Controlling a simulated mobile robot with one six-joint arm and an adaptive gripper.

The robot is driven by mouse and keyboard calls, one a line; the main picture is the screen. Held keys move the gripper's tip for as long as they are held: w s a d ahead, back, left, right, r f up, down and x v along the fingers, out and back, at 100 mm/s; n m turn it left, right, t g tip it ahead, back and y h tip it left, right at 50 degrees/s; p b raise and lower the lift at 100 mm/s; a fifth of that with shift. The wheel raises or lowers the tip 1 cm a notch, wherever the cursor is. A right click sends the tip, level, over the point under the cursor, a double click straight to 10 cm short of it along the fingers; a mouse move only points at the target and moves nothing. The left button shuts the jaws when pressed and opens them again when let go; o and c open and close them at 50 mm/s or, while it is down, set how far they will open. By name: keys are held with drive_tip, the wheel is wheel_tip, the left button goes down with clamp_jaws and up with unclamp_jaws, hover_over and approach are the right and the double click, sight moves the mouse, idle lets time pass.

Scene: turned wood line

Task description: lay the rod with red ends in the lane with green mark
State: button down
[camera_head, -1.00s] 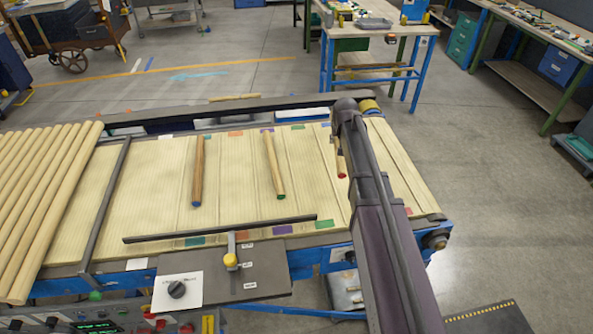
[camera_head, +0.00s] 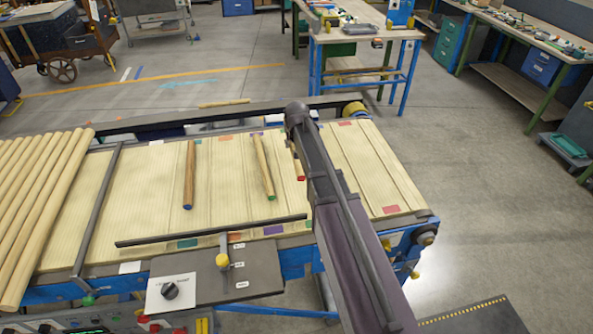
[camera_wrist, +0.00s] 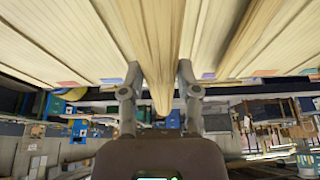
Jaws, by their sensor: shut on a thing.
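My gripper (camera_wrist: 158,74) is shut on a wooden rod (camera_wrist: 161,40) in the wrist view, with one finger on each side. In the head view my arm hides the gripper and part of the rod with red ends (camera_head: 300,168), whose red near end shows just left of the arm. The rod lies roughly along the lanes; its height above the bed is unclear. Along the bed's near edge, a green mark (camera_head: 308,224) shows partly, right of a purple mark (camera_head: 273,230) and beside my arm.
A green-ended rod (camera_head: 263,167) lies close left of the held rod; a blue-ended rod (camera_head: 188,175) lies farther left. A dark bar (camera_head: 212,231) crosses above the near lanes. Lanes by the red mark (camera_head: 390,209) are clear. Plain rods (camera_head: 40,205) fill the left.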

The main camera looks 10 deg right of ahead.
drive_tip(key=shift+d, duration=0.1)
drive_tip(key=s+a, duration=0.1)
drive_tip(key=s, duration=0.4)
drive_tip(key=s+a+f+b, duration=0.1)
drive_tip(key=s, duration=0.4)
drive_tip(key=s+a+f+b, duration=0.1)
drive_tip(key=s, duration=0.4)
drive_tip(key=shift+s+a, duration=0.2)
drive_tip(key=shift+a, duration=0.1)
drive_tip(key=shift+w, duration=0.15)
drive_tip(key=w+d, duration=0.1)
drive_tip(key=w, duration=0.3)
drive_tip(key=w+d+f+b, duration=0.1)
drive_tip(key=w+d, duration=0.1)
drive_tip(key=w, duration=0.3)
drive_tip(key=w+d, duration=0.1)
drive_tip(key=w, duration=0.4)
drive_tip(key=shift+d+f, duration=0.15)
drive_tip(key=shift+w+d, duration=0.15)
drive_tip(key=shift+w, duration=0.35)
wheel_tip(320, 180, down, 4)
drive_tip(key=b, duration=0.4)
drive_tip(key=shift+w, duration=0.1)
